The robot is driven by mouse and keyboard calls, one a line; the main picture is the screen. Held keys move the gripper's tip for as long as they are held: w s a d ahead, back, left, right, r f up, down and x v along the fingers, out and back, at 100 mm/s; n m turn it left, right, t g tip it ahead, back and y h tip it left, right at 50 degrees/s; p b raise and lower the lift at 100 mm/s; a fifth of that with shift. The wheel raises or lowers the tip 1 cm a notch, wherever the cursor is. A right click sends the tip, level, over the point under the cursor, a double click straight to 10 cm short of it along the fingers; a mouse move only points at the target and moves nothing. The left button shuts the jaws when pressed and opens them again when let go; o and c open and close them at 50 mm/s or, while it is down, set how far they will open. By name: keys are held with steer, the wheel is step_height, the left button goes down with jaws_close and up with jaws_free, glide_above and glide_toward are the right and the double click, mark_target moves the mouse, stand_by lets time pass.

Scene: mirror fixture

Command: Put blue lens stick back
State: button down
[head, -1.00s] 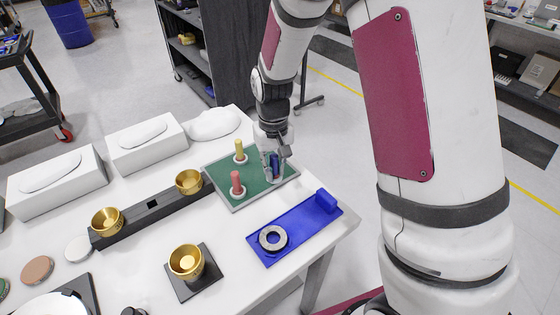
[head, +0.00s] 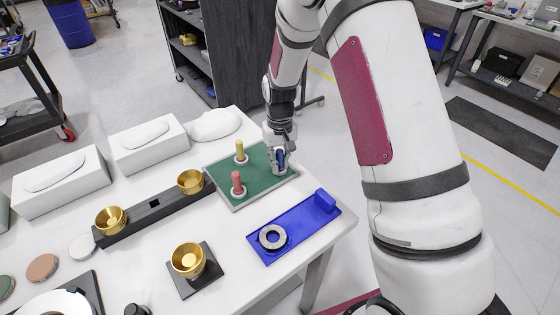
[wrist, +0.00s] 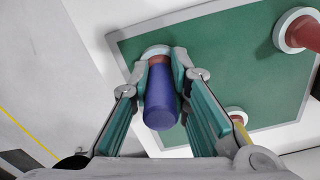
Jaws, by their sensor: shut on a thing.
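The blue lens stick (head: 280,159) is upright at the right side of the green tray (head: 222,178). In the wrist view the blue stick (wrist: 161,103) stands between my fingers, with a reddish band and a pale round base at its far end. My gripper (head: 279,156) is shut on the stick from above; in the wrist view, my gripper's fingertips (wrist: 161,68) flank it near the band. The base is at the tray surface near its edge; I cannot tell whether it is fully seated. A yellow stick (head: 240,151) and a red stick (head: 237,183) stand in white holders on the tray.
A blue fixture (head: 290,232) with a grey ring lies in front of the tray. A black bar (head: 152,208) with brass cups and a brass cup on a black plate (head: 188,261) stand to the left. White tissue boxes (head: 150,143) are behind. Floor lies beyond the table's right edge.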

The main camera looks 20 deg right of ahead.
steer(key=shift+f, duration=0.2)
steer(key=c, duration=1.5)
jaws_free()
step_height(320, 180, up, 12)
steer(key=shift+b, duration=0.85)
steer(key=s+r+t, duration=0.3)
steer(key=s+r, duration=0.9)
steer(key=r, duration=0.2)
steer(key=s+r, duration=0.1)
steer(key=s, duration=0.4)
steer(key=s+r+t, duration=0.1)
steer(key=s, duration=0.4)
steer(key=s+r+t, duration=0.1)
steer(key=s, duration=0.4)
steer(key=shift+s, duration=0.25)
